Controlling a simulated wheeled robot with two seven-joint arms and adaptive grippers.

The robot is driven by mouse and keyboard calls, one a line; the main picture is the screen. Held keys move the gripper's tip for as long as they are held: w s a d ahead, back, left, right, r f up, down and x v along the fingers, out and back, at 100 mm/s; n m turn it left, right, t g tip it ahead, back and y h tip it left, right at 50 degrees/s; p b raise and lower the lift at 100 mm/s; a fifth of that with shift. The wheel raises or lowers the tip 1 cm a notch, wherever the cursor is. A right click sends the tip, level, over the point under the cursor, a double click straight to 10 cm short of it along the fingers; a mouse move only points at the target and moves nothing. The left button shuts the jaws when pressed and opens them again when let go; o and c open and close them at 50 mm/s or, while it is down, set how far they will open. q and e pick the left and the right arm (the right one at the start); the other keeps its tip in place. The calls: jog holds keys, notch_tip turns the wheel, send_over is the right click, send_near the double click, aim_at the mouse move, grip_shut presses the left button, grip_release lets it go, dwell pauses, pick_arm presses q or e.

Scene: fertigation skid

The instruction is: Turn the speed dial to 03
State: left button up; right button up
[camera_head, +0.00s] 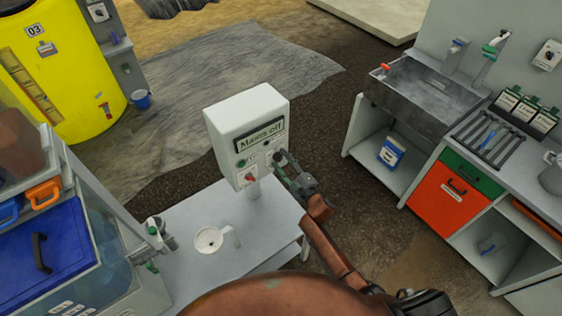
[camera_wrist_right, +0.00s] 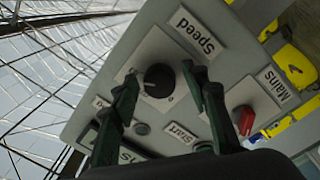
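The speed dial (camera_wrist_right: 158,80) is a round black knob on a light plate beside the "Speed" label (camera_wrist_right: 194,31) in the right wrist view. My right gripper (camera_wrist_right: 160,72) is open, with one finger on each side of the dial. I cannot tell whether the fingers touch it. In the head view my right gripper (camera_head: 282,160) is at the right part of the control box (camera_head: 246,108) and hides the dial. The box's display (camera_head: 260,136) reads "Mains off". The dial's setting is not readable. My left gripper is not in view.
A red mains switch (camera_wrist_right: 244,119) and a "Start" label (camera_wrist_right: 183,133) are close to my right fingers. The box stands over a grey bench (camera_head: 205,267) with a white funnel-like cup (camera_head: 209,239). A sink cabinet (camera_head: 420,90) stands at right.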

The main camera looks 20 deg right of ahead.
jog(key=v, duration=1.2)
dwell(0.5)
jog(key=s+d+f+m+g+h, duration=0.25)
jog(key=s+f, duration=0.35)
jog(key=f, duration=0.7)
jog(key=s+d+f+m+g+h, duration=0.1)
jog(key=s+d+f+m+g, duration=0.3)
jog(key=f, duration=0.9)
jog(key=s+d+f+m+g+h, duration=0.1)
jog(key=s+d+f+h, duration=0.1)
jog(key=s+f, duration=0.75)
jog(key=s+f+m+g, duration=0.2)
jog(key=s+f, duration=0.5)
jog(key=s, duration=0.4)
jog(key=s+f+m+g+b, duration=0.1)
jog(key=s+f+g, duration=0.3)
jog(key=s+f, duration=0.4)
jog(key=s+d+f+m+g, duration=0.1)
jog(key=s+f, duration=0.7)
jog(key=s, duration=0.8)
jog(key=shift+s+m+g+h, duration=0.2)
jog(key=shift+m+g+h, duration=0.15)
jog(key=shift+m+g, duration=0.55)
